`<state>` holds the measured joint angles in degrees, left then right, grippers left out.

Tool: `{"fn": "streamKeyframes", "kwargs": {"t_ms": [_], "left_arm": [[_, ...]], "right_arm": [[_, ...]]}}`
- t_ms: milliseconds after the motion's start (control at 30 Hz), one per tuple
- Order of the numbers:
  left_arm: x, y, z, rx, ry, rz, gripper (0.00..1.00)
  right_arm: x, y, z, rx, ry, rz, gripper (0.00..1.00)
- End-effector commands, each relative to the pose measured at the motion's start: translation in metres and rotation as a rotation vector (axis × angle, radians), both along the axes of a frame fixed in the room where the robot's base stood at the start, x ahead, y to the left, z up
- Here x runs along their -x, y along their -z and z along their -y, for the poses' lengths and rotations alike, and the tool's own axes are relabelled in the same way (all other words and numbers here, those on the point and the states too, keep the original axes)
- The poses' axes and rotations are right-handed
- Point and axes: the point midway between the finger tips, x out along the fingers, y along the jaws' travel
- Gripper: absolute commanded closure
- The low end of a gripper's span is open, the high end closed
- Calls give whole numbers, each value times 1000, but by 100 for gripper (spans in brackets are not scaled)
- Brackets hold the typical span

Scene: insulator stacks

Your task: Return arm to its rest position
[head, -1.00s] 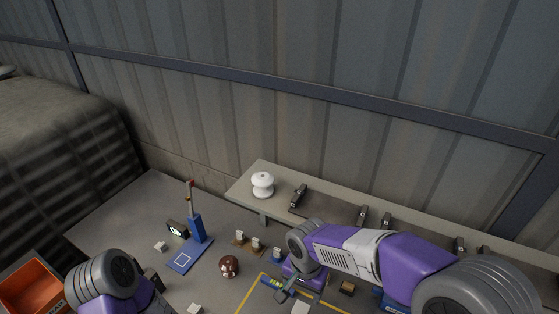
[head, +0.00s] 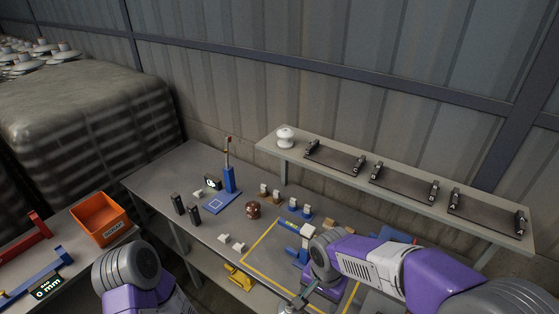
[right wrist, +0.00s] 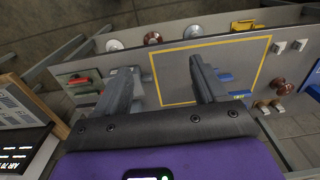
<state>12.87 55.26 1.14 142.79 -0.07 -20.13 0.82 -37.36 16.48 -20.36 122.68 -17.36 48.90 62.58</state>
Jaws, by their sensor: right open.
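My right arm (head: 365,258) comes in from the lower right of the head view and reaches over the workbench. Its gripper (head: 303,298) is near the bottom edge there, above the bench's front part, and small in view. In the right wrist view the gripper (right wrist: 163,68) has its two dark fingers wide apart with nothing between them. The yellow-outlined area (right wrist: 178,80) of the bench shows behind the fingers. My left arm (head: 135,280) shows at the lower left of the head view; its gripper is out of the picture.
A shelf (head: 365,180) along the back carries a white insulator (head: 285,138) and several black brackets. On the bench stand a blue stand (head: 229,180) and a brown insulator (head: 253,209). An orange bin (head: 100,218) sits at the left.

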Motion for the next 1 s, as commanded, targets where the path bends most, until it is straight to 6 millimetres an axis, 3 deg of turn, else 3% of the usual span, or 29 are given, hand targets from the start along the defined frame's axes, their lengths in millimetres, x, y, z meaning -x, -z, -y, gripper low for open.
{"fn": "streamKeyframes", "kwargs": {"t_ms": [33, 367, 533, 600, 700, 833, 1000], "left_arm": [[-1, 10, 0, 0, 0, 1, 47], [-2, 44, 0, -1, -1, 3, 47], [-1, 73, 0, 0, 0, 1, 47], [-1, 88, 0, 0, -1, 2, 47], [-2, 106, 0, 0, -1, 2, 47], [-2, 120, 0, 0, -1, 2, 47], [-2, 126, 0, 0, -1, 2, 47]], "right_arm": [[1, 27, 2, -6, -17, -19, 29], [7, 149, 0, -114, -161, -37, 29], [28, 244, 2, -206, -239, -32, 29], [43, 289, 2, -251, -269, -18, 29], [64, 340, 1, -300, -298, 17, 29], [83, 379, -1, -330, -321, 62, 29], [94, 395, -2, -337, -336, 95, 29]]}}
